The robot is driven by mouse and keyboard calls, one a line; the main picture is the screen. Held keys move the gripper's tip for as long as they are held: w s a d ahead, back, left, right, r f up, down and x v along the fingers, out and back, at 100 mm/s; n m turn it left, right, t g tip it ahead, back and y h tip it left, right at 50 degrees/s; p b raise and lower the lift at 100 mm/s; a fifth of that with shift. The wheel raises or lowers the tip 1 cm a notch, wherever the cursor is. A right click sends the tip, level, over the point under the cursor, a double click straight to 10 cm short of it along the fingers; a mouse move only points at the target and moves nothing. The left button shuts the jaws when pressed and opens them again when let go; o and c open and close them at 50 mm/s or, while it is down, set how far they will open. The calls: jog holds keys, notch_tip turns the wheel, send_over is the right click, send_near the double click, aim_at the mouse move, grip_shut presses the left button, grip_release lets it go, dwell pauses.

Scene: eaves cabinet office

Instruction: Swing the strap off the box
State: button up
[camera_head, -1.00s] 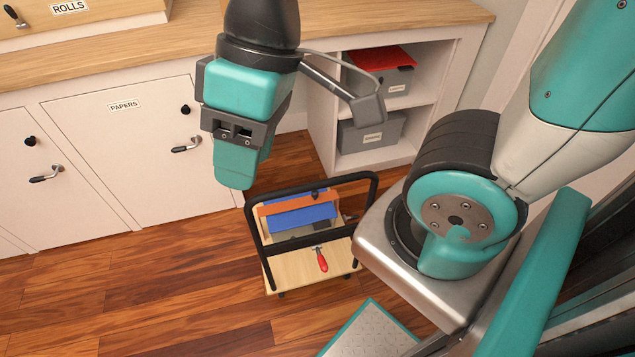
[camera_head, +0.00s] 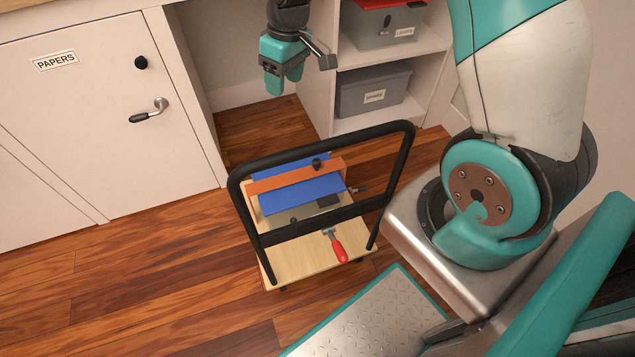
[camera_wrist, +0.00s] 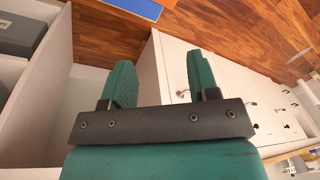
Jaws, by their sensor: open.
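The strap (camera_head: 295,176) is a flat orange bar with a black knob near its right end. It lies across the blue-topped box (camera_head: 300,196), which rests on a light wooden trolley (camera_head: 305,258) with a black tubular handle. My gripper (camera_head: 285,88) is open and empty, pointing down beyond the trolley, in front of the shelf unit. It is well apart from the strap. In the wrist view both teal fingers of my gripper (camera_wrist: 160,82) stand wide apart with nothing between them. A blue patch (camera_wrist: 138,6) shows at that view's top edge; I cannot tell if it is the box.
A red-handled clamp (camera_head: 338,250) sits on the trolley's near part. The trolley handle (camera_head: 240,205) rises around the box. A white cabinet (camera_head: 85,130) labelled PAPERS stands at left. A shelf unit (camera_head: 400,125) holds grey boxes. Wooden floor (camera_head: 150,275) is clear at left.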

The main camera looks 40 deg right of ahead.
jog(key=h+b, duration=0.1)
jog(key=b, duration=0.5)
send_over(317, 160)
notch_tip(317, 160, down, 21)
jog(key=shift+m+g, duration=0.3)
notch_tip(317, 160, down, 17)
jog(key=b, duration=0.4)
jog(key=shift+f, duration=0.15)
grip_shut()
jog(key=shift+a, duration=0.1)
